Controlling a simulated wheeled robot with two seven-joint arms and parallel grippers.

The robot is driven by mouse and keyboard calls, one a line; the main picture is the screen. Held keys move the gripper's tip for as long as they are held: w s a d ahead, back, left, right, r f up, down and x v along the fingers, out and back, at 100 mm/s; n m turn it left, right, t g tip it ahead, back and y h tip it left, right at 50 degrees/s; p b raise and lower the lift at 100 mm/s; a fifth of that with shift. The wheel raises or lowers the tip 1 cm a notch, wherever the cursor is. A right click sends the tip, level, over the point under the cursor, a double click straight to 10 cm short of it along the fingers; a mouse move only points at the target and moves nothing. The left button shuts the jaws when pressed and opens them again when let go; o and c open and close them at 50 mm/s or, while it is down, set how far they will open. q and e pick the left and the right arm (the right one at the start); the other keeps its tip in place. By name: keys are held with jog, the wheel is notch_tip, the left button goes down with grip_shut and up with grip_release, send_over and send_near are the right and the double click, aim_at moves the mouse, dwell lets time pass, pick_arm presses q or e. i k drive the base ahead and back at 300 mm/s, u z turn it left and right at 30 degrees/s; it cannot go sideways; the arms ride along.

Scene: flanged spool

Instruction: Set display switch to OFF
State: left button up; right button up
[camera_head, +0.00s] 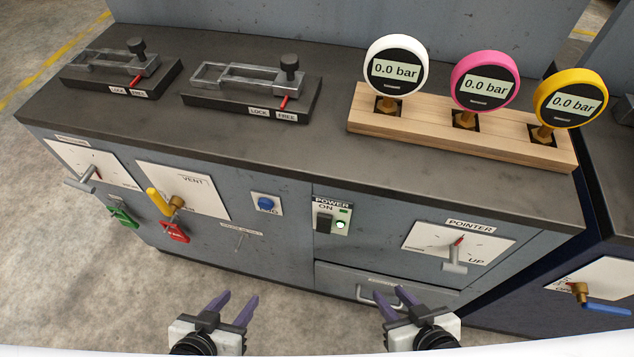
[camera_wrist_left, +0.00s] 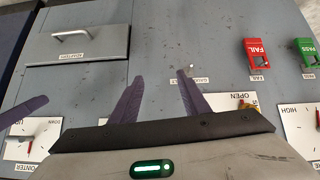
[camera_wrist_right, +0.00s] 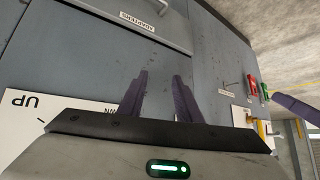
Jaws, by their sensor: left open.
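A black switch (camera_head: 324,222) sits on a white plate labelled POWER and ON, on the cabinet front. A lit green lamp (camera_head: 340,225) is beside it. Three gauges, white (camera_head: 396,68), pink (camera_head: 484,82) and yellow (camera_head: 569,99), have lit displays reading 0.0 bar. My left gripper (camera_head: 237,296) is open and empty, low and left of the switch. My right gripper (camera_head: 396,291) is open and empty, low and right of it, in front of the drawer. The switch is not identifiable in either wrist view.
A blue button (camera_head: 267,204) is left of the switch plate. The POINTER panel (camera_head: 458,244) with a grey lever is to the right. A drawer handle (camera_head: 378,299) juts out below. Yellow (camera_head: 158,201), red (camera_head: 175,233) and green (camera_head: 124,217) controls are at the left.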

aim_at(324, 221)
jog(key=z, duration=2.2)
jog(key=k, duration=1.3)
jog(key=u, duration=2.15)
